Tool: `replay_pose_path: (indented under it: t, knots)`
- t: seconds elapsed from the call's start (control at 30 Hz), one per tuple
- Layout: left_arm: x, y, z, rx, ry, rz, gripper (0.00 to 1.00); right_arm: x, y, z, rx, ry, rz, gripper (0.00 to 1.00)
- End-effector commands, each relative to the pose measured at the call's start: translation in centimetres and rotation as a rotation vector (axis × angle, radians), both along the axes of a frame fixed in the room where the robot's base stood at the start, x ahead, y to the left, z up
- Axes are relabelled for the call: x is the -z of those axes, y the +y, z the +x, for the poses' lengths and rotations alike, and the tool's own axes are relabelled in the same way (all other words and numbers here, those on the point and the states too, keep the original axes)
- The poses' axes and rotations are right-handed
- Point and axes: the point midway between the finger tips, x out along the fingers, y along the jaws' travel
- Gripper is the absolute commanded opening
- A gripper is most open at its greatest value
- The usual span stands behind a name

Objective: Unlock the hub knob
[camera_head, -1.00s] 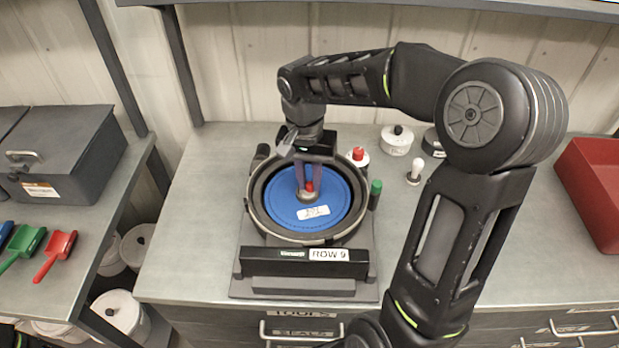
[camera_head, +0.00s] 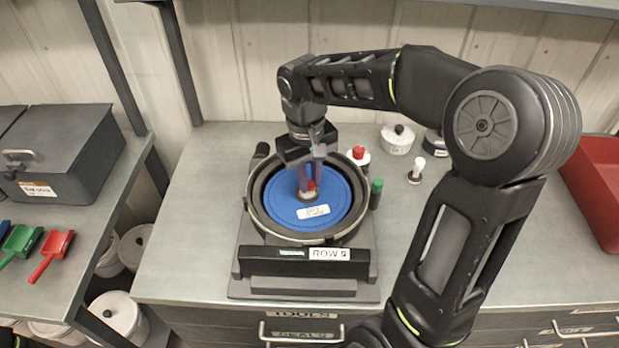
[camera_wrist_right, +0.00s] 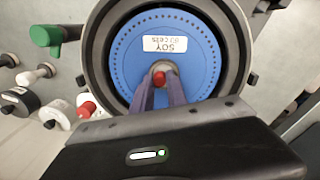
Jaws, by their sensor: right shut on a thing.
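The seed meter stands on the bench with a blue disc (camera_head: 335,199) lying flat in its round dark housing (camera_head: 262,218). A white label reading SOY shows on the disc in the right wrist view (camera_wrist_right: 165,44). The hub knob, with a red part (camera_head: 311,185), is at the disc's centre. It also shows in the right wrist view (camera_wrist_right: 159,77), between the fingertips with a pale metal hub around it. My right gripper (camera_head: 308,190) reaches down from above and is shut on the hub knob. The fingers partly hide the knob. My left gripper is not in view.
A red-knobbed white piece (camera_head: 358,156), a white lidded pot (camera_head: 397,139) and a white-topped peg (camera_head: 416,168) stand behind and to the right. A red tray (camera_head: 590,190) is at far right.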

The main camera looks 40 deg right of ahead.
Motion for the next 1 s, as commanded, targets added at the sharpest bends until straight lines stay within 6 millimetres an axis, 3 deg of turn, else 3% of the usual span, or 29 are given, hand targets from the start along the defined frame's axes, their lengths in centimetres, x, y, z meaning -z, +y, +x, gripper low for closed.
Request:
replay_pose_path:
  t: [0.6, 1.0]
  knots:
    - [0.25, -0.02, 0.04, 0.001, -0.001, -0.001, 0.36, -0.07, -0.04, -0.02, -0.575, -0.003, -0.001, 0.00]
    - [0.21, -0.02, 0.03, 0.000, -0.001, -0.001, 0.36, -0.07, -0.08, -0.07, -0.809, -0.003, -0.001, 0.00]
